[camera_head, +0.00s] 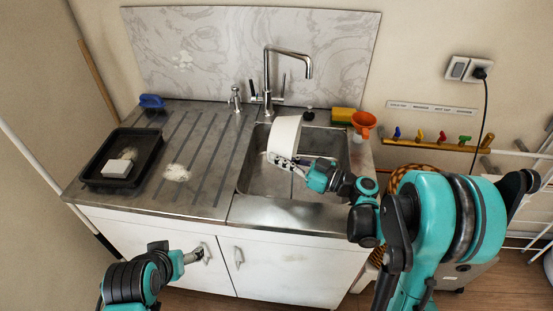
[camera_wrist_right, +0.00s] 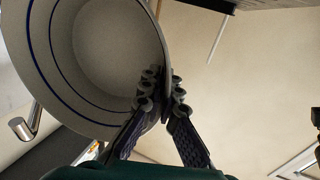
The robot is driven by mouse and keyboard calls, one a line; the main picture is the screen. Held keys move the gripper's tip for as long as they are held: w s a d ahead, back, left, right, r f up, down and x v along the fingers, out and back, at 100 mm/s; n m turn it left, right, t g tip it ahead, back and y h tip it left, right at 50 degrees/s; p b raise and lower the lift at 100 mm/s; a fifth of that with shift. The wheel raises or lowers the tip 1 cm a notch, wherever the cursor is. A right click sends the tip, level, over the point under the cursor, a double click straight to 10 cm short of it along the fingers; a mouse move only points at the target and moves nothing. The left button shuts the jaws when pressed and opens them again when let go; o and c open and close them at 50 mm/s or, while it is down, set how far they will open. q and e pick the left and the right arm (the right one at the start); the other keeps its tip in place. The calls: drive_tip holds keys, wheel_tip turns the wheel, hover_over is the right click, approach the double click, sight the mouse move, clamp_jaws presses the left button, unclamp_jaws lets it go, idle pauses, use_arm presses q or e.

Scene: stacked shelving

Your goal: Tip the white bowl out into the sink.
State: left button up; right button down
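The white bowl (camera_head: 284,136) is held over the sink (camera_head: 256,182), tilted steeply on its side. My right gripper (camera_head: 285,160) is shut on its rim. In the right wrist view the bowl (camera_wrist_right: 110,50) shows its pale inside with blue rings, and no contents are visible in the part that shows. The fingers of my right gripper (camera_wrist_right: 165,90) pinch the rim from both sides. My left gripper (camera_head: 203,254) is low in front of the cabinet doors, away from the bowl; its fingers are too small to read.
A tap (camera_head: 267,75) stands behind the sink. An orange funnel (camera_head: 364,122) and a yellow sponge (camera_head: 342,115) are at the back right. A black tray (camera_head: 92,172) with a white block (camera_head: 117,168) lies on the left drainboard. A blue object (camera_head: 151,101) is at the back left.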

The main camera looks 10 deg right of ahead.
sight(287, 153)
drive_tip(key=shift+s+d+r+y, duration=0.2)
drive_tip(key=shift+d+r+y, duration=0.1)
drive_tip(key=shift+r, duration=0.25)
drive_tip(key=shift+d+r+t+y, duration=0.35)
drive_tip(key=shift+t+y, duration=0.05)
drive_tip(key=shift+t, duration=0.1)
drive_tip(key=shift+s+d+r+m+t+y, duration=1.25)
drive_tip(key=shift+d+r+m+t+y, duration=0.7)
drive_tip(key=shift+d+r+t, duration=1.9)
drive_tip(key=a+f+n+g+h, duration=0.1)
drive_tip(key=a+f+g, duration=0.1)
drive_tip(key=w+a+f+n+g+h, duration=0.1)
drive_tip(key=a+f+g, duration=0.1)
drive_tip(key=w+a+f+n+g+h+p, duration=0.1)
drive_tip(key=a+f+g, duration=0.1)
drive_tip(key=a+g, duration=0.1)
drive_tip(key=shift+f, duration=0.15)
drive_tip(key=shift+a+f+h, duration=0.15)
drive_tip(key=shift+f+h, duration=0.1)
drive_tip(key=shift+f, duration=0.15)
drive_tip(key=shift+w, duration=0.1)
